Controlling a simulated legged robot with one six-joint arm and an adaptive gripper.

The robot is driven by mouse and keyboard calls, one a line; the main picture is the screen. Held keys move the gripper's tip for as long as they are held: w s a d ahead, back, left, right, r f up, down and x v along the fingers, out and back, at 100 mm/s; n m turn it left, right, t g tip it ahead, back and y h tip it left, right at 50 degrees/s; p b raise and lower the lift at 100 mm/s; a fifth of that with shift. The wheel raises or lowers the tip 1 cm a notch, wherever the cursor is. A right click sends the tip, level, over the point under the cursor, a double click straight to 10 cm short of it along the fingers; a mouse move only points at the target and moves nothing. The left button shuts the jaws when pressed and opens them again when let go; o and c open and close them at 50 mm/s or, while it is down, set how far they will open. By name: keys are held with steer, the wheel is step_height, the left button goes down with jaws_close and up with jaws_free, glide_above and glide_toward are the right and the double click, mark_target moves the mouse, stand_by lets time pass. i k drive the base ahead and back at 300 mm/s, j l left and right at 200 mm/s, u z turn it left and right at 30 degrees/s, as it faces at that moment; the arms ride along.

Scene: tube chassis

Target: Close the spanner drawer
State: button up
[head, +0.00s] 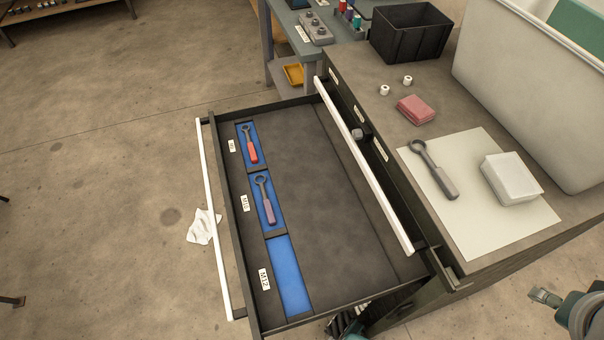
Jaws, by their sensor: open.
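The spanner drawer (350,215) is pulled far out to the left from the workbench cabinet. Its long white handle (214,220) runs along its outer front edge. Inside, a red-handled spanner (250,145) lies in the blue slot at the M8 label, and a purple-grey spanner (265,198) lies in the M10 slot. The M12 slot (287,275) shows bare blue. Another spanner (434,170) lies on a pale mat (485,225) on the bench top. My gripper (541,297) is at the bottom right, open and empty, away from the drawer; it is partly cut off.
A second white handle (365,165) runs along the cabinet front above the drawer. The bench top holds a white block (511,178), pink block (416,109), black bin (411,33) and large pale bin (530,90).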

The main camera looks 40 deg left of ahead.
mark_target(332, 248)
steer(key=k+j+u, duration=0.3)
steer(key=k+j, duration=0.15)
steer(key=k+u, duration=0.1)
steer(key=u, duration=1.6)
